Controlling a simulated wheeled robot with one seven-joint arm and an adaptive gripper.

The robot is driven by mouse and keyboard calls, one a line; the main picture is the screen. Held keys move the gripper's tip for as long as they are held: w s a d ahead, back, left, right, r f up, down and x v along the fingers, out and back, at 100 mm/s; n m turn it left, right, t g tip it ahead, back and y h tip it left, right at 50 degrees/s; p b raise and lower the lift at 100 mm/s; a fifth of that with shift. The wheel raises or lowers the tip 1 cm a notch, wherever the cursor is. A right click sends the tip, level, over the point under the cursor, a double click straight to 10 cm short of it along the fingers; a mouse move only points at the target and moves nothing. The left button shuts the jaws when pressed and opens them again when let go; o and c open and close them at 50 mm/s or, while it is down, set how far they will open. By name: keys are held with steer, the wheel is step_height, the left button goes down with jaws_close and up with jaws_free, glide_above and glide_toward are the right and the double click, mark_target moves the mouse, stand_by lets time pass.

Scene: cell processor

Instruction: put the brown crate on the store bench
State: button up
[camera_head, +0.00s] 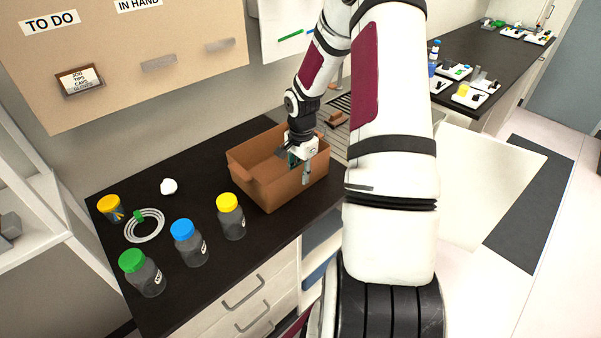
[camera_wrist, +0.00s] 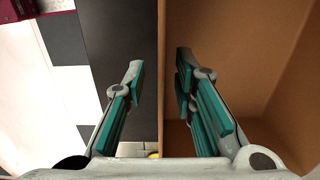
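The brown crate (camera_head: 278,196) is an open-topped box standing upright on the near dark bench (camera_head: 225,268), close to its right end. My gripper (camera_head: 303,168) is at the crate's right side, at the wall. In the wrist view my gripper (camera_wrist: 160,62) is open, with one teal-padded finger outside the wall and the other inside the crate (camera_wrist: 235,55). Gaps show between the fingers and the wall. The crate's visible inside looks empty. No label shows which surface is the store bench.
Bottles with green (camera_head: 143,273), blue (camera_head: 189,243) and yellow (camera_head: 231,217) lids stand left of the crate, with a white coil (camera_head: 144,238) and a yellow-lidded jar (camera_head: 111,208). Another dark bench (camera_head: 478,50) with several white trays is at the back right. Open floor lies before it.

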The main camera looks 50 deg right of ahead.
steer(key=a+r+n+h+b, duration=0.1)
steer(key=a+r+n, duration=0.15)
steer(key=r, duration=0.65)
steer(key=a+r+n, duration=0.1)
steer(key=a+r, duration=0.2)
steer(key=r, duration=0.7)
steer(key=s+a+r+n+t, duration=0.1)
steer(key=s+a+r+n, duration=0.3)
steer(key=a, duration=0.3)
steer(key=s+a+r+n+t, duration=0.2)
steer(key=s+a+r+n, duration=0.2)
steer(key=s+a+n, duration=0.2)
steer(key=s+a+r+n+t+y, duration=0.1)
steer(key=s+a+r+n, duration=0.4)
steer(key=a, duration=0.5)
steer(key=shift+s+a+t, duration=0.15)
steer(key=shift+a+t, duration=0.05)
steer(key=shift+t, duration=0.5)
steer(key=shift+r, duration=0.1)
